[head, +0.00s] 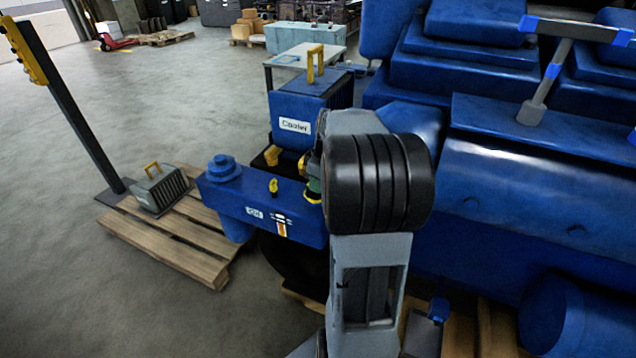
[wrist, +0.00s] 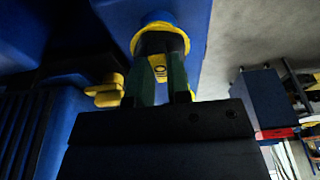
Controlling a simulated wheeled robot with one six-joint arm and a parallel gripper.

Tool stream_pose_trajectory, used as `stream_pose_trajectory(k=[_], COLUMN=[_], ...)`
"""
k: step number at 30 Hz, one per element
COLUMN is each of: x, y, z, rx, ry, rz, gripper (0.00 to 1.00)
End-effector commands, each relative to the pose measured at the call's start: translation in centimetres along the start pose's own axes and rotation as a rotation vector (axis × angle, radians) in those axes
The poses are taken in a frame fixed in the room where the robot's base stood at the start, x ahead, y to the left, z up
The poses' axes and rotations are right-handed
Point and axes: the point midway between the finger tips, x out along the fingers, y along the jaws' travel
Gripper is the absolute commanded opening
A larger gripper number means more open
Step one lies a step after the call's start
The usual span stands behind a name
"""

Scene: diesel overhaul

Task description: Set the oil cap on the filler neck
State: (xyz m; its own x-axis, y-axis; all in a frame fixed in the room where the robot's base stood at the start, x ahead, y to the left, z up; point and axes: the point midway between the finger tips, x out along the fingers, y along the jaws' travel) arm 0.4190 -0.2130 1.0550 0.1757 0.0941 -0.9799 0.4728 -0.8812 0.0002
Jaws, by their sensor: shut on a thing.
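My gripper (wrist: 164,80) has dark green fingers, shut on the oil cap (wrist: 166,43), a dark round piece with a yellow rim. In the head view my arm mostly hides the gripper (head: 314,183), beside the right end of the blue oil housing (head: 265,203). The housing also fills the upper part of the wrist view (wrist: 118,14). A blue round stub (wrist: 157,17) shows just beyond the yellow rim. I cannot tell whether it is the filler neck, or whether the cap touches it.
A blue cooler (head: 295,108) with a yellow handle stands behind the housing. A yellow lever (head: 272,155) and a small yellow handle (head: 273,186) are close by. A large blue engine (head: 540,190) fills the right.

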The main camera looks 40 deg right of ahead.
Motion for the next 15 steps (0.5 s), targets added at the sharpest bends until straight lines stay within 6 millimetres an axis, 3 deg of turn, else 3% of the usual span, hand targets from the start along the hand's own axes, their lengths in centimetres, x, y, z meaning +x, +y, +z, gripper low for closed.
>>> stream_pose_trajectory(k=[15], x=[0.93], y=[0.00], z=[0.19], rx=[0.000], ry=[0.000], rz=[0.000], gripper=[0.00])
